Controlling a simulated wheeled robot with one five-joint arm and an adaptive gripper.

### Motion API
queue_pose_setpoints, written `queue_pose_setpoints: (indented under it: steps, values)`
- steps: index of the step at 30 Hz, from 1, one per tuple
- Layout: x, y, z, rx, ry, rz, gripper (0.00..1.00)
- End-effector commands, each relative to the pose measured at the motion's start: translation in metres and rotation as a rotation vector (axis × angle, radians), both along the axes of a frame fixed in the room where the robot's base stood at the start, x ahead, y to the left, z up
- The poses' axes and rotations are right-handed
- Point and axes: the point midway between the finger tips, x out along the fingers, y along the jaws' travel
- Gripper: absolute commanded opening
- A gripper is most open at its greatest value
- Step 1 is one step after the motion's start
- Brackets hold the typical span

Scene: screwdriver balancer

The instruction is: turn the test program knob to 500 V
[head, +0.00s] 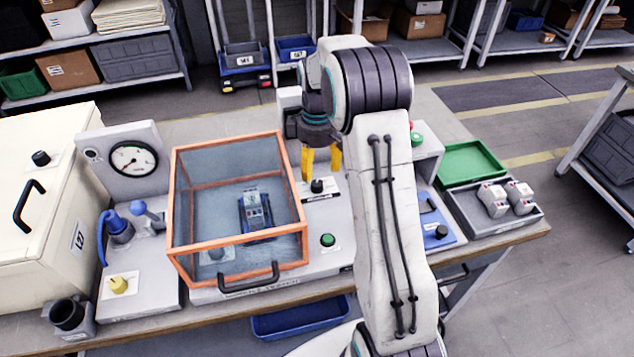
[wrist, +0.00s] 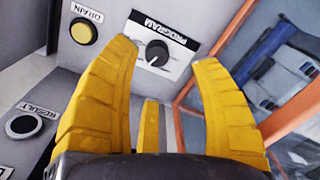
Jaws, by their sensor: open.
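The test program knob (head: 317,186) is a small black knob on a white plate, on the grey console right of the orange-framed box. In the wrist view the black knob (wrist: 157,52) sits on the plate marked PROGRAM; a pale mark shows on it, but I cannot read the voltage markings or which one it points to. My gripper (head: 321,174) points down above the knob, with its yellow fingers apart. In the wrist view the knob appears between and beyond the fingertips (wrist: 163,58), and no contact shows.
The clear box with an orange frame (head: 290,190) stands close left of my gripper, with a blue-grey device (head: 255,212) inside. A green button (head: 328,240) is in front of the knob. A yellow button (wrist: 83,31) marked DRAIN is near the knob. A green tray (head: 470,163) lies right.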

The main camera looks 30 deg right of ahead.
Motion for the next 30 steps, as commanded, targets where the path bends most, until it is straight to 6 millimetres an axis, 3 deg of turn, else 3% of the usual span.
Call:
queue_pose_setpoints:
  steps: [6, 12, 17, 30]
  values:
    - [0.006, -0.001, 0.0, -0.001, -0.025, 0.308, 0.57]
    - [0.007, -0.002, -0.001, 0.0, -0.029, 0.448, 0.57]
    - [0.006, -0.001, -0.01, 0.001, -0.026, 0.479, 0.57]
    - [0.006, -0.001, -0.061, 0.001, -0.026, 0.478, 0.57]
